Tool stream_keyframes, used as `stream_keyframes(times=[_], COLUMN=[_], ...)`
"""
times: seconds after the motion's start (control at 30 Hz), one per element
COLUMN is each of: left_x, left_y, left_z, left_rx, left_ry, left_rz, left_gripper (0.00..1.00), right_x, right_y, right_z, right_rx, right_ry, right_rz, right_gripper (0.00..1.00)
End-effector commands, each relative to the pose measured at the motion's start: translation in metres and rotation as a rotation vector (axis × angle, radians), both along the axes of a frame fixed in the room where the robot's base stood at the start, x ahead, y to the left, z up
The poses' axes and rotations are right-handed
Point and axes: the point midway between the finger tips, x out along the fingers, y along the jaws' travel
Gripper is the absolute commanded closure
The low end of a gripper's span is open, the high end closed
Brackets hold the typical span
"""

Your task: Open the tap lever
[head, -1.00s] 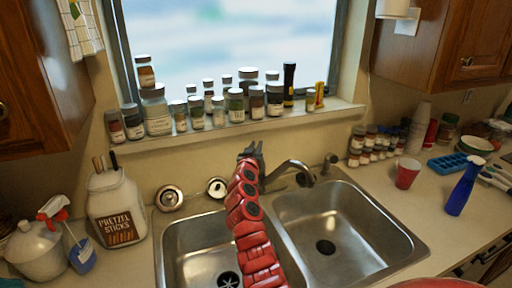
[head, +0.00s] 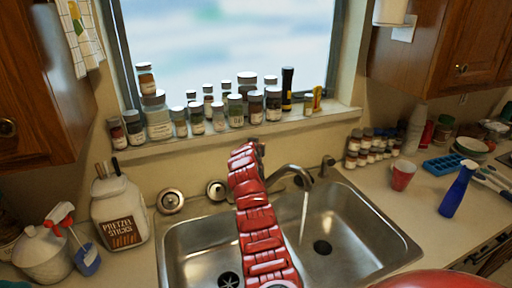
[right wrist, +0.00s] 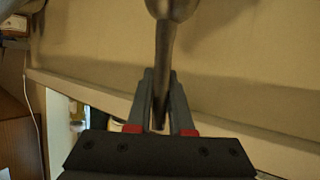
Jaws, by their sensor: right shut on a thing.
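The metal tap (head: 289,173) stands behind the double sink, its spout reaching over the right basin. A thin stream of water (head: 304,215) falls from the spout into that basin. My right gripper (head: 259,146), at the end of the red arm, is at the tap's top and largely hides the lever in the head view. In the right wrist view the metal tap lever (right wrist: 164,55) runs down between the two fingers of my right gripper (right wrist: 160,76), which is shut on it. My left gripper is not in view.
The double sink (head: 410,248) lies under my right arm. A pretzel jar (head: 120,212) and spray bottle (head: 80,245) stand left. A red cup (head: 402,175), blue tray (head: 443,163) and blue bottle (head: 456,192) stand right. Jars line the window sill (head: 340,113).

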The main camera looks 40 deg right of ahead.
Motion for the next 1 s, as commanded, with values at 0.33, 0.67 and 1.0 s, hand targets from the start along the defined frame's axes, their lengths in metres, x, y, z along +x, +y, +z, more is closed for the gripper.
stream_keyframes(times=[0.33,0.67,1.0], left_x=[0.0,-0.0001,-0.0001], left_y=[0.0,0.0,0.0], left_z=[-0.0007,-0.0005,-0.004], left_rx=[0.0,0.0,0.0], left_ry=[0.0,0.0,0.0], left_rz=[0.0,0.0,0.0], left_gripper=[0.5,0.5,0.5], right_x=[0.0003,0.0006,-0.0042], right_y=[-0.0003,-0.0001,0.0039], right_z=[-0.0013,-0.0007,0.0015], right_rx=[0.009,0.008,0.005], right_ry=[0.008,0.006,0.004], right_rz=[0.001,0.001,-0.001], right_gripper=[1.0,0.51,0.51])
